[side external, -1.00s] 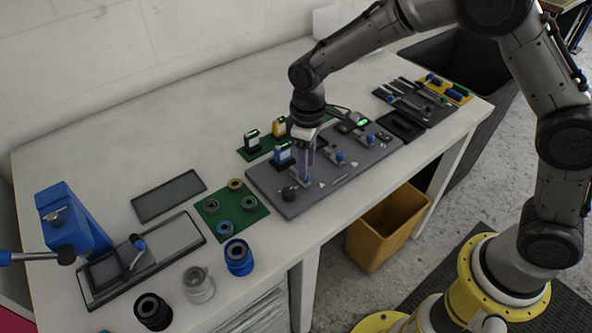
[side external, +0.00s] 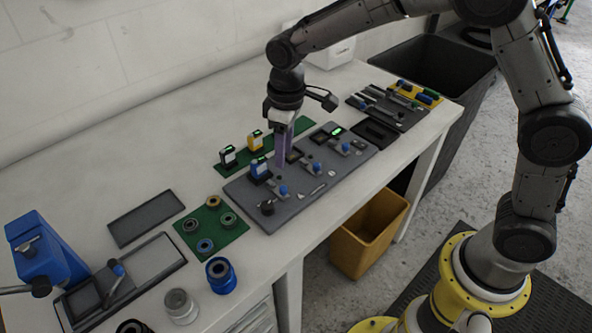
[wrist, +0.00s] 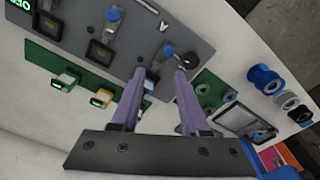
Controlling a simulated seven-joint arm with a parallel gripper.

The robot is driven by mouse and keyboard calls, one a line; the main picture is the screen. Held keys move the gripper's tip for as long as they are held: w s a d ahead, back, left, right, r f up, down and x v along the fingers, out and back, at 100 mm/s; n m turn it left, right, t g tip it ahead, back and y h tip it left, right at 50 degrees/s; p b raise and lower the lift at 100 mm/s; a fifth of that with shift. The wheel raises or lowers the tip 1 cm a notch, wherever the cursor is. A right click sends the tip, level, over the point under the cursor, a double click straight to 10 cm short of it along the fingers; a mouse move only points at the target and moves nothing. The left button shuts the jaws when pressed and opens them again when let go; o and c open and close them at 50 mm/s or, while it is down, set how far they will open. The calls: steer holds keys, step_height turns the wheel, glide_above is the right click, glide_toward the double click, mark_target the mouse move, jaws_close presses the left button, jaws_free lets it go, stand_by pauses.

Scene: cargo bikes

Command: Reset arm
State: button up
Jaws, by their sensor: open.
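My gripper (side external: 282,163) points down over the left part of the grey board (side external: 322,186), beside a small blue-and-white device with a lit display (side external: 260,170). Its two purple fingers are apart, and nothing is visibly held between them. In the wrist view the open fingertips (wrist: 160,74) appear in front of the board's edge. The blue-and-white device (wrist: 152,76) shows partly between them and is partly hidden. The fingertips look raised above the board; the exact height is hard to tell.
A green strip with a yellow device (side external: 255,141) lies behind the board. A green mat with rings (side external: 229,235), a blue spool (side external: 220,275) and a blue vise (side external: 43,252) stand left. A yellow bin (side external: 367,235) is below the table. The back-left tabletop is clear.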

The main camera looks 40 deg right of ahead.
steer(key=s+d+r+m+t, duration=0.1)
steer(key=s+d+r+t, duration=0.1)
steer(key=s+d+r, duration=0.45)
steer(key=s+d+r+m+t, duration=0.1)
steer(key=s+d+r+t, duration=0.15)
steer(key=r, duration=0.65)
steer(key=s+d+f+m, duration=0.1)
steer(key=s+f, duration=0.1)
steer(key=s, duration=0.7)
steer(key=s+d+f+m, duration=0.2)
steer(key=s, duration=0.7)
steer(key=shift+d+m, duration=0.15)
steer(key=shift+m, duration=0.15)
